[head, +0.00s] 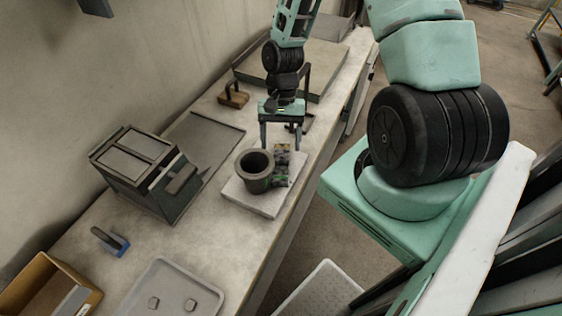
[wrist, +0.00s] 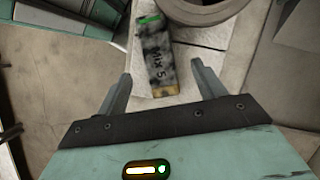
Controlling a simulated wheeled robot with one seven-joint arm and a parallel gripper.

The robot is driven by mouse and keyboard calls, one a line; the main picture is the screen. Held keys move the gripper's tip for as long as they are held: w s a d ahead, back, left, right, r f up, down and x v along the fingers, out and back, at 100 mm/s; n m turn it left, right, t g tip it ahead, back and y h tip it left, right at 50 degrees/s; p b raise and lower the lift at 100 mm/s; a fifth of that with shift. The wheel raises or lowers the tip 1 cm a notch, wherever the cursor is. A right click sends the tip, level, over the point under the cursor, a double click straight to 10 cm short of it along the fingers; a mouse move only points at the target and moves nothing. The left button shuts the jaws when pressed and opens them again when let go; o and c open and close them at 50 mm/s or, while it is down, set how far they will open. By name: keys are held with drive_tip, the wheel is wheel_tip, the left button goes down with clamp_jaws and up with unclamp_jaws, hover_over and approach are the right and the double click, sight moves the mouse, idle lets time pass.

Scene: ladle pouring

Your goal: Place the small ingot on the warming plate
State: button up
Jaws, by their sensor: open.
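A flat dark plate (head: 208,138) lies beside the dark box, perhaps the warming plate. My gripper (head: 281,142) is open, far from the lumps, over the back of a pale slab (head: 245,199).
A dark round pot (head: 255,176) stands on the slab beside the block. A dark lidded box (head: 140,175), a blue-based handled tool (head: 112,243) and a wooden box (head: 40,290) stand along the wall side. A large tray (head: 325,72) lies at the back.

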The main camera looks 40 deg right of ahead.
sight(281, 160)
drive_tip(key=p+x, duration=0.2)
drive_tip(key=x, duration=0.2)
drive_tip(key=shift+s+d, duration=0.1)
drive_tip(key=shift+s, duration=0.05)
drive_tip(key=shift+s+f, duration=0.1)
drive_tip(key=shift+f, duration=0.5)
drive_tip(key=shift+c, duration=0.3)
clamp_jaws()
drive_tip(key=shift+r, duration=0.1)
